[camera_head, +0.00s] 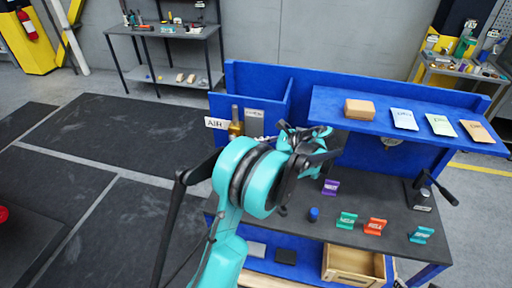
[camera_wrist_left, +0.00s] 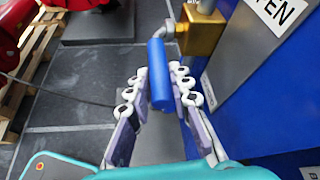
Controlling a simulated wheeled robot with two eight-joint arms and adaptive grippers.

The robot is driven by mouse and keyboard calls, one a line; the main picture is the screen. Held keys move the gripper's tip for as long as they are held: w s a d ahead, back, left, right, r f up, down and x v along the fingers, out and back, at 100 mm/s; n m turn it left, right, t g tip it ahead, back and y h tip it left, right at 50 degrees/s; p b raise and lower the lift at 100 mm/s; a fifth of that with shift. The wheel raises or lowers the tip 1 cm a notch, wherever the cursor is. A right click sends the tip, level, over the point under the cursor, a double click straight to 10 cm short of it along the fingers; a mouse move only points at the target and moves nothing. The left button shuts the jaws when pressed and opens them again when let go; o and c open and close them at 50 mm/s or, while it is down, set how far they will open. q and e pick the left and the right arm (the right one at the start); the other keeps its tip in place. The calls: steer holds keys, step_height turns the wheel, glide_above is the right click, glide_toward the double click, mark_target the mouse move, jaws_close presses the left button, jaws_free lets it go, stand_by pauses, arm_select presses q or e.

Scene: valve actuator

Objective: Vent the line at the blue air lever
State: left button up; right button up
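The blue air lever (camera_wrist_left: 158,76) shows in the left wrist view, joined by a grey elbow (camera_wrist_left: 168,28) to a brass valve body (camera_wrist_left: 201,30). My left gripper (camera_wrist_left: 157,88) has its two fingers apart, one on each side of the lever, with a visible gap on both sides. In the head view the brass valve (camera_head: 236,125) stands by a white AIR label (camera_head: 216,123) at the bench's left end. My right gripper is not in view.
A grey panel with an OPEN label (camera_wrist_left: 281,12) stands close right of the lever. The bench top (camera_head: 380,195) holds a blue knob (camera_head: 314,214), several coloured tags and a black-handled lever device (camera_head: 420,192). A blue shelf (camera_head: 375,122) with a box and packets overhangs it.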

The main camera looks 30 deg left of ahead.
arm_select(q)
steer(key=shift+o, duration=1.3)
steer(key=v, duration=1.2)
steer(key=s+d+f+n+t+h+b, duration=0.4)
steer(key=s+f, duration=0.4)
steer(key=s, duration=0.3)
steer(key=s+d+f+n+t+h+b, duration=0.5)
steer(key=s+f+n+h, duration=0.3)
steer(key=s, duration=0.3)
steer(key=shift+d+f+n+h+b, duration=0.25)
steer(key=shift+f+n+h+b, duration=0.05)
steer(key=shift+b, duration=0.3)
